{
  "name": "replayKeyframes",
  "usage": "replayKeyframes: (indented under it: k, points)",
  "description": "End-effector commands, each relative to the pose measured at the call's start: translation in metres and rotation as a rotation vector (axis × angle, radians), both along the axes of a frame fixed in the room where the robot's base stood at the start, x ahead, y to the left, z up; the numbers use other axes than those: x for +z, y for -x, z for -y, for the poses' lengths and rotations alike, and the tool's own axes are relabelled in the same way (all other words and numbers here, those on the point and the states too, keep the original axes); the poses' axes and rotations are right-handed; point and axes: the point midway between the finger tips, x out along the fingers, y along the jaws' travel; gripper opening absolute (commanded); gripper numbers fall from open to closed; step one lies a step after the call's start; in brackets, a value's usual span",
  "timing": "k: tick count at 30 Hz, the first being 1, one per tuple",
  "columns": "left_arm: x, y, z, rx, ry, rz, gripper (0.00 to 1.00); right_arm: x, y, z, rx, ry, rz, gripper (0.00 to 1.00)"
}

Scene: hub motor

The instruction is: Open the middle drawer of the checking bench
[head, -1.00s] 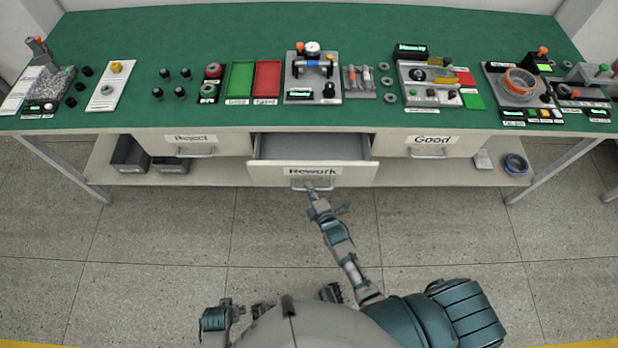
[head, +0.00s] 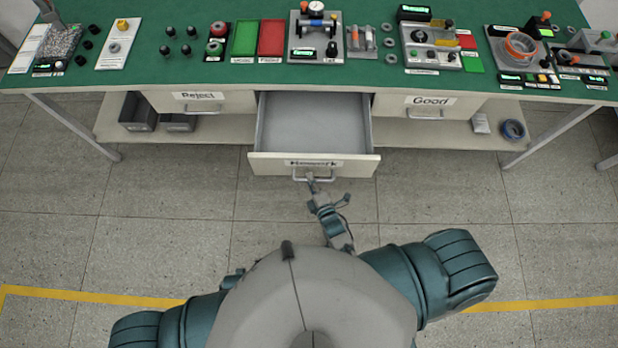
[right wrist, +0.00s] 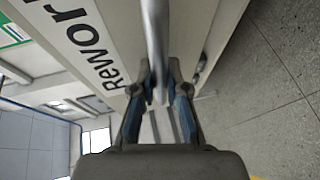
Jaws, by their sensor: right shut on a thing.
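The middle drawer, labelled Rework, (head: 272,163) is pulled well out of the checking bench (head: 150,62), and its grey inside is visible and looks empty. Its bar handle (head: 300,178) is on the front panel. My right gripper (head: 312,184) is at this handle. In the right wrist view the fingers of the right gripper (right wrist: 160,95) are closed around the metal bar handle (right wrist: 156,40), beside the Rework label. My left gripper does not show; only part of my left arm is at the lower left.
The Reject drawer (head: 190,106) and the Good drawer (head: 440,108) on either side are shut. Gauges and trays stand on the green top. The floor in front is clear.

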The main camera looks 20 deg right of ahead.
Motion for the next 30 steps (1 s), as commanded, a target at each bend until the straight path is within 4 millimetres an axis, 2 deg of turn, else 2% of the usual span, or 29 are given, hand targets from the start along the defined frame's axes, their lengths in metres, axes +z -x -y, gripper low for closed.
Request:
replayKeyframes:
  k: [1,5,6,8,9,17,20,23,30]
  points:
    - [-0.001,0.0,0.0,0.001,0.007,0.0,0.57,-0.006,0.003,0.01,-0.012,0.009,-0.014,0.0]
    - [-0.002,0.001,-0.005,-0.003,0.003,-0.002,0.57,-0.006,0.003,0.01,-0.012,0.009,-0.014,0.0]
    - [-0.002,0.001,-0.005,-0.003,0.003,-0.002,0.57,-0.006,0.003,0.01,-0.012,0.01,-0.014,0.2]
    - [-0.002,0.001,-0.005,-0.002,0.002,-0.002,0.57,-0.006,0.003,0.009,-0.012,0.009,-0.013,0.35]
    - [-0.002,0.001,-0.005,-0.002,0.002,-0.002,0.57,-0.005,0.002,0.008,-0.011,0.009,-0.012,0.39]
    - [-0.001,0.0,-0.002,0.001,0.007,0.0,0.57,-0.002,0.001,0.002,-0.009,0.012,-0.006,0.39]
    - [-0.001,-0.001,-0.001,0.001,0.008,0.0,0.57,-0.001,0.006,0.002,-0.009,0.012,-0.006,0.39]
    - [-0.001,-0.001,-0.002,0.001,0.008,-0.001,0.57,0.001,0.021,0.004,-0.008,0.012,-0.008,0.39]
    - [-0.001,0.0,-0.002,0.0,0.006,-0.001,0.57,0.01,0.073,0.014,-0.009,0.009,-0.011,0.39]
